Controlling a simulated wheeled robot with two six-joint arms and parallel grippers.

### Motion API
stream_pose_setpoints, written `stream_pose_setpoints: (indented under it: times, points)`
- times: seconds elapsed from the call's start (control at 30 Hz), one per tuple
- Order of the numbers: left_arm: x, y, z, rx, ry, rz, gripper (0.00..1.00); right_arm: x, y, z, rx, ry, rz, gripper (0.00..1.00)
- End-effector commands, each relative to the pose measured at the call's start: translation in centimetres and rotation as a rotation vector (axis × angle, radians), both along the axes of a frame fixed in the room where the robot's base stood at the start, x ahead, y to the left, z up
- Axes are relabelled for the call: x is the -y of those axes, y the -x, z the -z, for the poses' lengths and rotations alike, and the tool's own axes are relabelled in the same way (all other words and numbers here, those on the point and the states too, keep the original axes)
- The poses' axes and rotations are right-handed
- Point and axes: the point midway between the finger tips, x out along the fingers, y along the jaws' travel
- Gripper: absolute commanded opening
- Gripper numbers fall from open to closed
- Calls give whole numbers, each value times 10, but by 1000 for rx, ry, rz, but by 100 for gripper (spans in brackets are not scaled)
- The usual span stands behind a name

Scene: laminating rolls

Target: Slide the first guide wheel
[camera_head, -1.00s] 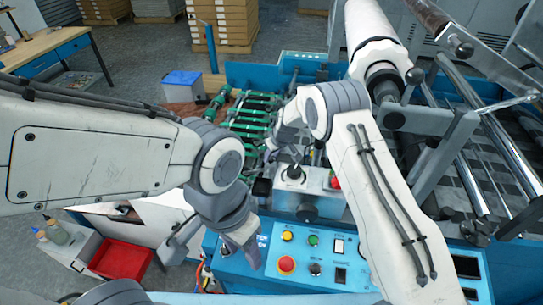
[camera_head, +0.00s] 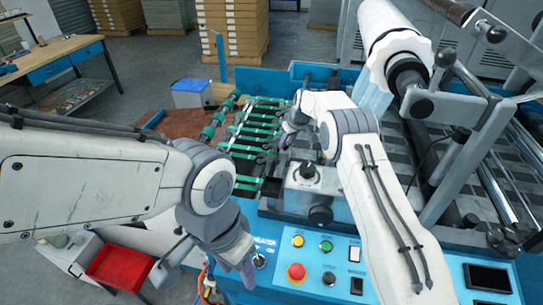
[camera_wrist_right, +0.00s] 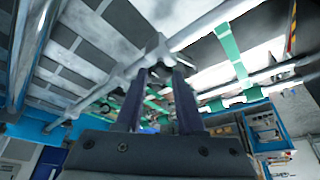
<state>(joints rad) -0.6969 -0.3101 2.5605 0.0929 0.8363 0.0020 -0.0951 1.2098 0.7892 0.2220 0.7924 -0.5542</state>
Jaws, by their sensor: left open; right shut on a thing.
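The green guide wheels and belts (camera_head: 240,128) lie on rods at the left of the blue machine. My right gripper (camera_head: 283,142) is at their right edge, partly hidden by its own wrist. In the right wrist view, its two dark fingers (camera_wrist_right: 160,75) are shut on a small grey guide wheel piece (camera_wrist_right: 154,50) at a metal rod. The fingers hide part of this piece, and I cannot tell its exact shape. My left gripper (camera_head: 243,268) is open and empty, low over the left edge of the control panel.
The control panel (camera_head: 345,262) with a red button (camera_head: 296,271) is in front. A grey block with a black knob (camera_head: 308,172) stands behind it, close to my right forearm. A large white roll (camera_head: 392,40) is at the upper right. A red bin (camera_head: 120,268) sits lower left.

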Motion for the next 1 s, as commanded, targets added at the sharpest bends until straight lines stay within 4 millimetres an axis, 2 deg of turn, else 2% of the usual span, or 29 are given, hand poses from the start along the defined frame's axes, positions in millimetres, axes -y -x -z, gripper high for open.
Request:
stream_pose_setpoints:
  times: [0.1,0.4,0.43,0.47,0.5,0.83,1.0]
  points:
    - [0,0,5,0,0,0,50,11,-4,1,0,-2,11,0]
    - [0,0,4,1,1,0,50,12,-3,0,-3,-1,12,0]
    - [0,0,4,1,1,0,50,12,-3,0,-3,-1,12,49]
    - [0,0,4,1,1,0,50,13,-3,0,-3,-1,12,61]
    - [0,0,4,1,1,0,50,13,-3,0,-3,-1,12,68]
    - [0,0,5,1,1,0,50,13,-3,-1,-2,-1,12,68]
    - [0,0,12,0,0,1,50,16,2,-15,0,-1,13,68]
